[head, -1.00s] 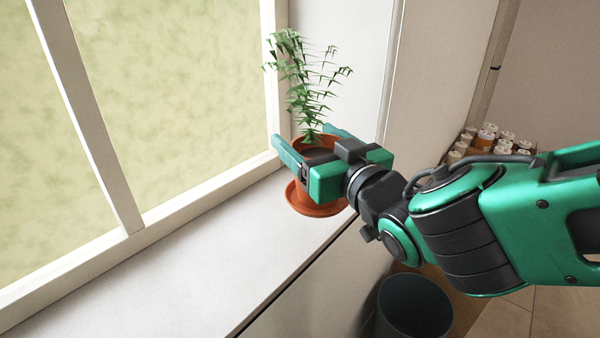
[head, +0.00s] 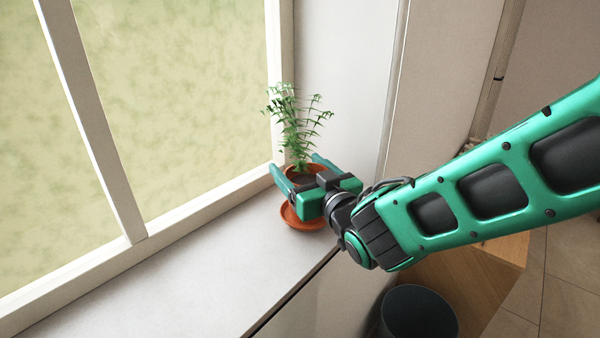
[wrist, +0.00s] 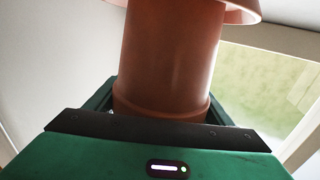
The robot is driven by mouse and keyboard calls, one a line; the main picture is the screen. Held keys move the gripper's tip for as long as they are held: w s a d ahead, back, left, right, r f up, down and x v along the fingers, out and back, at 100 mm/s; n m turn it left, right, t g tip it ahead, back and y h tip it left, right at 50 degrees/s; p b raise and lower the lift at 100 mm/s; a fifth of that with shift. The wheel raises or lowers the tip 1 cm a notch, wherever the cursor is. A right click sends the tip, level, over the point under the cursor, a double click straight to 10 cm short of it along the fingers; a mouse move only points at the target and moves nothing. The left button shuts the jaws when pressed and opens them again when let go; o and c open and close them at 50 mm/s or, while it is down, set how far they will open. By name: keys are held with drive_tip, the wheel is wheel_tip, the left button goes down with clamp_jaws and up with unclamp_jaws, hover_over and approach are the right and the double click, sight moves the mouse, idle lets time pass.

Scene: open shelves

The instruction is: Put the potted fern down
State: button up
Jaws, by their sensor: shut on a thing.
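The potted fern (head: 297,125) is upright, with green fronds, a terracotta pot and a terracotta saucer (head: 304,224) under it. It is at the far end of the pale windowsill (head: 190,270), near the corner of window and wall. My gripper (head: 300,174) has its two fingers around the upper part of the pot and is shut on it. In the wrist view the pot (wrist: 175,60) fills the middle, with the saucer at the top edge. The saucer is right at the sill surface, but I cannot tell whether it touches.
The window (head: 180,90) with its white frame borders the sill on the left. A pale wall (head: 345,70) closes the sill's far end. The near part of the sill is clear. A dark bin (head: 418,312) stands on the floor below the sill's right edge.

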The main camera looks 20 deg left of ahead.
drive_tip(key=shift+f, duration=0.4)
drive_tip(key=shift+f, duration=0.1)
drive_tip(key=o, duration=1.6)
